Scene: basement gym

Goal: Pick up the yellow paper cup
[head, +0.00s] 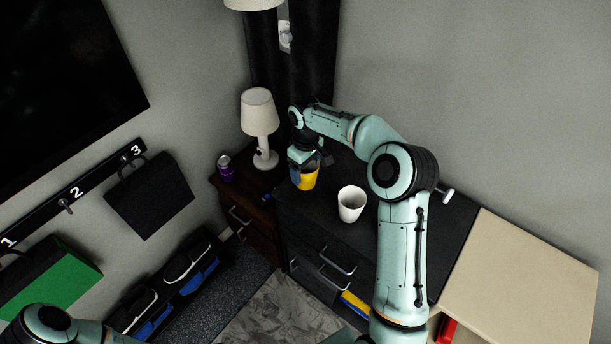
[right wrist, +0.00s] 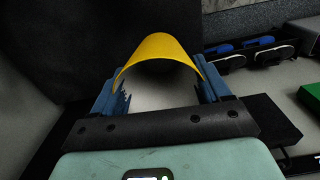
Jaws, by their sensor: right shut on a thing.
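The yellow paper cup (head: 309,178) is at the far left part of the black cabinet top in the head view. My right gripper (head: 304,168) is shut on it, with fingers on either side of the cup. In the right wrist view the cup (right wrist: 158,50) sits between the two blue fingers of the right gripper (right wrist: 160,92), its yellow outside and pale inside showing. Whether the cup's base touches the cabinet top cannot be told. Part of my left arm shows at the lower left of the head view; its gripper is out of view.
A white cup (head: 351,204) stands on the black cabinet (head: 405,238), right of the yellow one. A white lamp (head: 260,125) and a purple can (head: 225,167) stand on the dark wooden cabinet to the left. A beige cabinet top (head: 530,280) at right is clear.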

